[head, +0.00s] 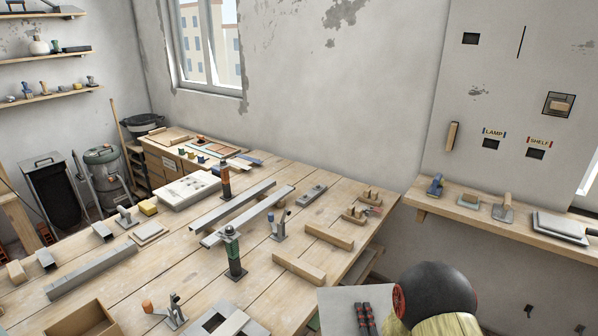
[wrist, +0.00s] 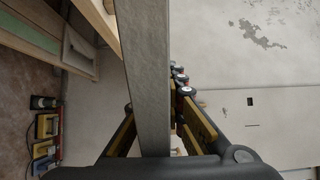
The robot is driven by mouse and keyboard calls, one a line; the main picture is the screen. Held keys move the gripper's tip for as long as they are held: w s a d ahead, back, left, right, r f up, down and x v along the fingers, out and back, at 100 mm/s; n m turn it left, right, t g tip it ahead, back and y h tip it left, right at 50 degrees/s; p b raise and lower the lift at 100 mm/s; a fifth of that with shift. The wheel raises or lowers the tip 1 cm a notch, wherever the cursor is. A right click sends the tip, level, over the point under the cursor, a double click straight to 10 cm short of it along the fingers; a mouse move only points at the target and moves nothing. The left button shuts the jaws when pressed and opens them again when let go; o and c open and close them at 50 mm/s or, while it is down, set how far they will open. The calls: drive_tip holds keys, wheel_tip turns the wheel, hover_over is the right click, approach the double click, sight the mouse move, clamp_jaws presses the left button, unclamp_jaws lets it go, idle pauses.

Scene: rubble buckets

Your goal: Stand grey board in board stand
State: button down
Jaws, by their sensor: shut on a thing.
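The grey board (wrist: 150,70) stands lengthwise through the wrist view, running from the top edge down between the fingers of my gripper (wrist: 160,122). The gripper is shut on it, with yellow-padded fingers at either side. The far end of the board is cut off by the picture's top edge. My gripper is not clearly seen in the head view. I cannot tell for certain which thing is the board stand; two pale wooden bars, a farther one (head: 329,237) and a nearer one (head: 299,268), lie apart on the workbench (head: 190,245).
A wall shelf (head: 480,216) holds trowels at right. Several coloured items (wrist: 43,135) lie at left in the wrist view.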

drive_tip(key=shift+s+r, duration=0.35)
drive_tip(key=shift+r, duration=0.2)
drive_tip(key=shift+s+f, duration=0.1)
drive_tip(key=shift+f, duration=0.65)
drive_tip(key=s+f, duration=0.5)
drive_tip(key=f, duration=0.1)
drive_tip(key=shift+w, duration=0.1)
